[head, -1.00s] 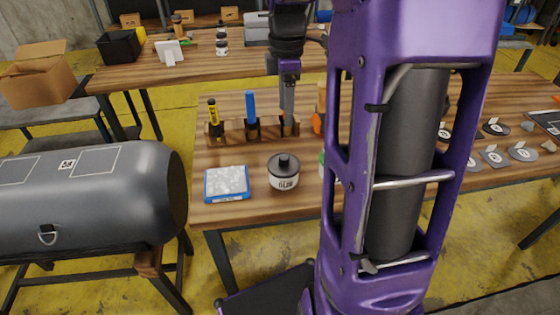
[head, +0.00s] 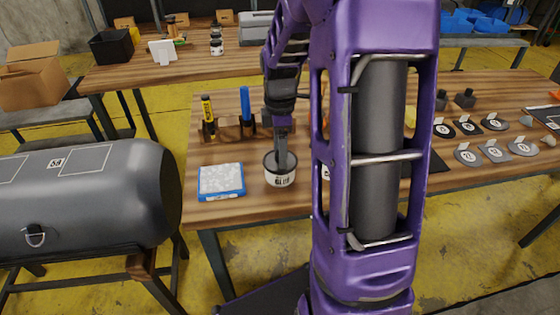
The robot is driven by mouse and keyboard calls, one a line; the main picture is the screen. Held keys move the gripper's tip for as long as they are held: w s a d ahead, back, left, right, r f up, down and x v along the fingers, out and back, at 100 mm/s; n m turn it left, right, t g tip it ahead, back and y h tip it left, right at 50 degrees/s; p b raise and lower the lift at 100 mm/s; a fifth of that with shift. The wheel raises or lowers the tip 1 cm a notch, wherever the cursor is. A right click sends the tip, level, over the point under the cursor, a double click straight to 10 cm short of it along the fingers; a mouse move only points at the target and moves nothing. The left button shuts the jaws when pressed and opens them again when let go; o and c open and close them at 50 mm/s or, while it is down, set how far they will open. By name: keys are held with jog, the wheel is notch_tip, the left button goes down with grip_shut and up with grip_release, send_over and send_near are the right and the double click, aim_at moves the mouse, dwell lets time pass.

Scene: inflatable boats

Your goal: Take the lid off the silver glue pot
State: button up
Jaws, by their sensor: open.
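The glue pot (head: 280,179), with a pale body, dark lettering and a dark lid, stands upright near the table's front edge. My gripper (head: 282,162) points down right over the lid, and its grey fingers cover the lid's knob. It is open. From this angle I cannot tell whether the fingers touch the knob.
A blue-edged box (head: 221,181) lies just left of the pot. A wooden rack (head: 229,130) with a yellow marker (head: 208,117) and a blue tool (head: 246,105) stands behind. My arm hides much of the table to the right. Round patches (head: 468,157) lie at the far right.

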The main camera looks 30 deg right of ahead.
jog(key=shift+f, duration=0.1)
jog(key=shift+c, duration=0.2)
grip_shut()
